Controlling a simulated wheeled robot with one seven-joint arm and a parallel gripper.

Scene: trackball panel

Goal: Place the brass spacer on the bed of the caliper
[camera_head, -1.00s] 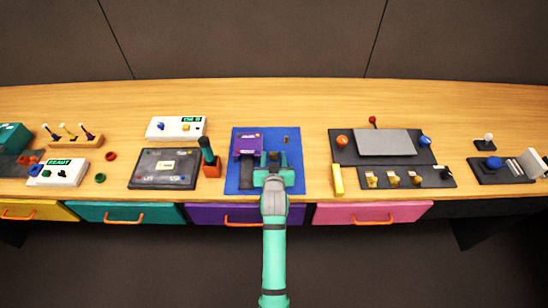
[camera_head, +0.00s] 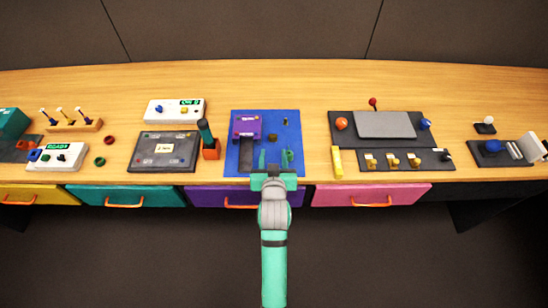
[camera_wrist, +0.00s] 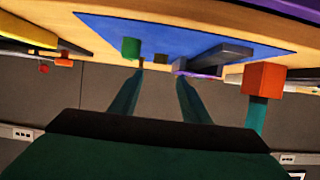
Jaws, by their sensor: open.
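The caliper (camera_head: 247,127) is a purple unit on the blue mat, with a dark grey bed (camera_head: 245,163) running toward the front edge. A small dark brass-brown piece (camera_head: 273,138), probably the brass spacer, lies right of the caliper, apart from it. In the wrist view this piece (camera_wrist: 162,58) shows beyond the gap between my fingers. My gripper (camera_head: 275,160) is open and empty over the near part of the mat, on the front side of the piece. It also shows in the wrist view (camera_wrist: 158,73).
Another small brownish piece (camera_head: 285,122) lies farther back on the mat. A green block (camera_wrist: 130,48) is on the mat near my finger. An orange holder with a dark handle (camera_head: 211,150) stands left of the mat, and a yellow bar (camera_head: 337,162) lies to the right.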

